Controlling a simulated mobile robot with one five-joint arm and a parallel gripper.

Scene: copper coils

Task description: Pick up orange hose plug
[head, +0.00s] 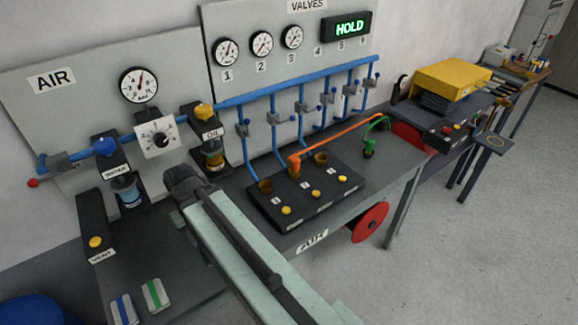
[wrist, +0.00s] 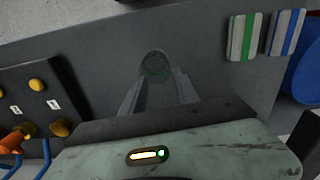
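The orange hose plug (head: 295,164) stands upright in a socket of the dark three-socket block (head: 262,210), its orange hose running back to the right. In the wrist view the orange plug (wrist: 12,138) is at the lower left edge, partly cut off. My gripper (head: 182,180) is left of the block and apart from the plug. In the wrist view my gripper (wrist: 157,88) has its two fingers spread. A dark rounded shape shows between them; I cannot tell what it is.
A green plug (head: 369,149) stands behind the block at right. The oil unit (head: 212,150) and water unit (head: 125,185) are close to my gripper. Blue pipes (head: 301,110) rise behind the block. Green and blue striped cards (head: 155,295) lie at the front left.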

